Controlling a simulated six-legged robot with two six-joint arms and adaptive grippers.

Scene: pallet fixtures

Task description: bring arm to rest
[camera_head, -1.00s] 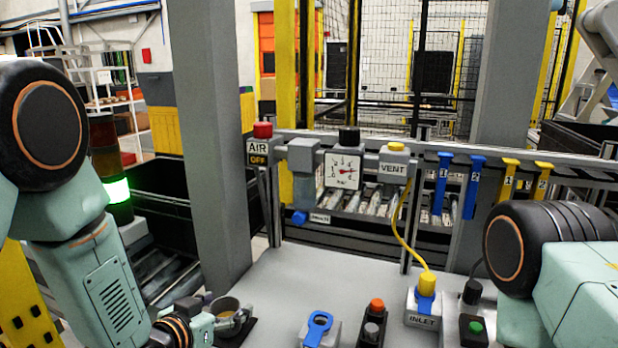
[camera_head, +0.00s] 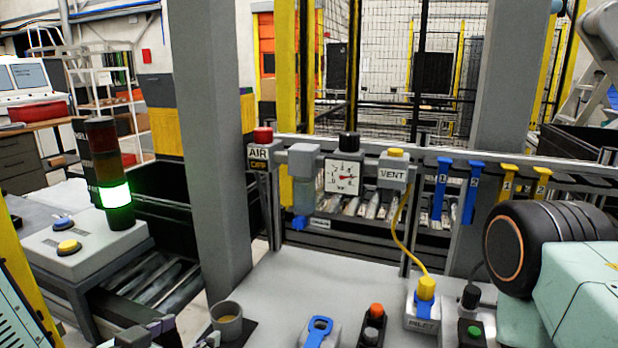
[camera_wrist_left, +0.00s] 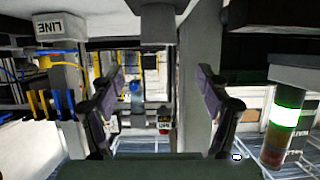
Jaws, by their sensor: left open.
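My left gripper (camera_head: 150,335) shows only in part at the bottom left edge of the head view, left of the round cup (camera_head: 226,320) on the grey bench (camera_head: 300,277). In the left wrist view its two dark fingers (camera_wrist_left: 160,100) stand wide apart with nothing between them. Most of my left arm is outside the head view. My right arm (camera_head: 570,270) shows at the right edge, but its gripper is out of view.
A grey post (camera_head: 215,150) rises left of the bench.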

